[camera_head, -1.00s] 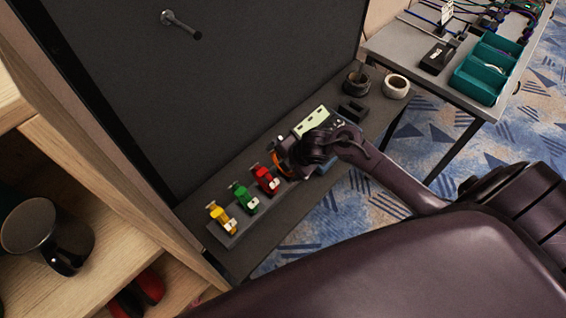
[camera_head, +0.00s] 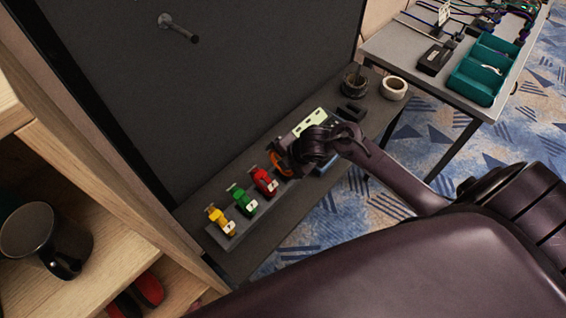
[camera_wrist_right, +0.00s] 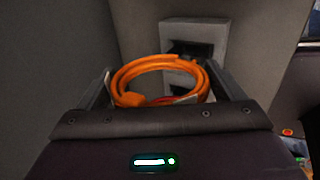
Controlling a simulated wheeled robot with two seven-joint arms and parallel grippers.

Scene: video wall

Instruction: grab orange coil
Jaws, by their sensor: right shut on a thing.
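The orange coil (camera_wrist_right: 130,73) lies between the two fingers of my right gripper (camera_wrist_right: 165,85) in the right wrist view, with the gripper shut on it. In the head view only a small part of the orange coil (camera_head: 279,164) shows; my right gripper (camera_head: 290,160) and wrist hide the rest. My left gripper is not in view.
Green (camera_head: 241,201) and yellow (camera_head: 221,221) items stand in a row with the red one. A pale-faced device (camera_head: 316,121) sits behind my right wrist. Two rolls, dark (camera_head: 354,84) and white (camera_head: 394,88), are farther back. A large dark panel (camera_head: 220,90) rises behind the shelf.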

